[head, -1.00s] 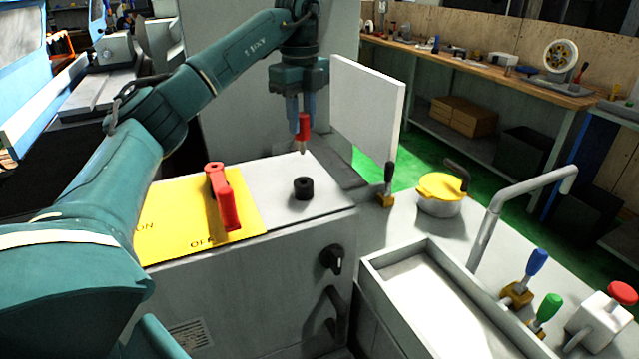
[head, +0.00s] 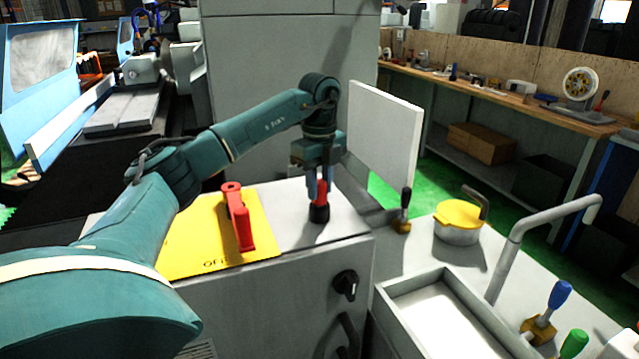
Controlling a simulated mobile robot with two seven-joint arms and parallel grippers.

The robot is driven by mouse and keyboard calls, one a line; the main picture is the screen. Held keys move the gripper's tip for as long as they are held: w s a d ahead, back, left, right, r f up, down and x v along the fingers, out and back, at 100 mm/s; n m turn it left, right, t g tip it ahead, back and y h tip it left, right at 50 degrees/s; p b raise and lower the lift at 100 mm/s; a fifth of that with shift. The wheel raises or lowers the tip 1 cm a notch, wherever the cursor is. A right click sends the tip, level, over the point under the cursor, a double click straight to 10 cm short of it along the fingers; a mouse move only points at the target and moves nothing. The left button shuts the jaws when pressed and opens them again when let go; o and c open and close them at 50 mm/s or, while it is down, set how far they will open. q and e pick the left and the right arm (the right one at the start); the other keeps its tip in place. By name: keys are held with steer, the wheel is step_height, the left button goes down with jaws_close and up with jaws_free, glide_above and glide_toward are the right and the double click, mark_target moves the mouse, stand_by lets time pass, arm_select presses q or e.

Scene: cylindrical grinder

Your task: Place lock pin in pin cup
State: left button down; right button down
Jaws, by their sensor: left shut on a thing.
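My left gripper (head: 320,188) is shut on the red lock pin (head: 321,192) and holds it upright. The pin's lower end is at the black pin cup (head: 319,213), which stands on the light top of the grey cabinet. The pin's metal tip is hidden, and it appears to be inside the cup. The red head still shows between the fingers. My right gripper is not in view.
A red lever (head: 238,216) lies on the yellow plate (head: 190,245) left of the cup. A white upright panel (head: 385,135) stands behind right. A yellow-lidded pot (head: 458,222), a grey tray (head: 388,296) and a bent pipe (head: 510,245) are to the right.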

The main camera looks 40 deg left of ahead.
arm_select(q)
steer(key=shift+f, duration=0.1)
steer(key=c, duration=1.1)
jaws_free()
steer(key=shift+c, duration=0.2)
